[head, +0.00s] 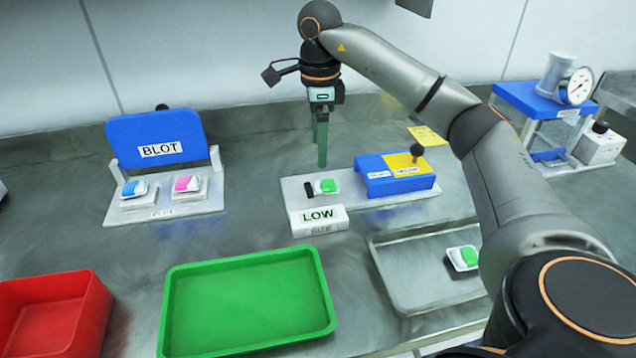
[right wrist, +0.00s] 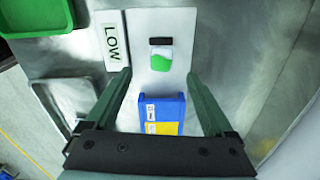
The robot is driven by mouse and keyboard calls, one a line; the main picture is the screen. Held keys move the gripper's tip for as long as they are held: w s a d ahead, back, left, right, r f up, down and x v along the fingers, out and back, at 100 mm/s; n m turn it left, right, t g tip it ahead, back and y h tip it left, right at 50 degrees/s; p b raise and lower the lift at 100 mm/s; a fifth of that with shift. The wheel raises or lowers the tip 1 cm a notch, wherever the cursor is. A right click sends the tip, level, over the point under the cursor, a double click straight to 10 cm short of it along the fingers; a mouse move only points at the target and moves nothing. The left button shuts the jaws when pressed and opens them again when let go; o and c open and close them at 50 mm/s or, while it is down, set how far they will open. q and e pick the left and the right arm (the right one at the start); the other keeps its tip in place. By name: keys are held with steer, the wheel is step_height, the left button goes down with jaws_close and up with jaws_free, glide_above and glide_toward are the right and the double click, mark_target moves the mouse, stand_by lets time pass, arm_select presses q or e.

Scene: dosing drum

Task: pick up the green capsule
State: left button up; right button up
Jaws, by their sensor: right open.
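One green-and-white capsule (head: 327,186) lies on the white plate of the LOW station, beside a small black block (head: 309,188). It also shows in the right wrist view (right wrist: 161,61), just past the line of my fingertips and between their sides. A second green-and-white capsule (head: 464,257) lies in the metal tray at the right. My right gripper (head: 321,162) points down above the LOW station, open and empty, apart from the capsule. My left gripper is not in view.
The blue-and-yellow block (head: 384,177) adjoins the LOW capsule; the LOW sign (head: 319,219) stands in front. The BLOT stand (head: 158,140) holds a blue and a pink capsule. A green tray (head: 248,298), red bin (head: 55,310) and metal tray (head: 405,290) lie nearer.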

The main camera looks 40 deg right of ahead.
glide_above(322, 183)
steer(key=f, duration=0.4)
steer(key=shift+a+f, duration=0.15)
steer(key=shift+a, duration=0.25)
steer(key=f, duration=0.5)
steer(key=shift+d+b, duration=0.3)
steer(key=shift+b, duration=0.1)
jaws_close()
steer(key=shift+r, duration=0.1)
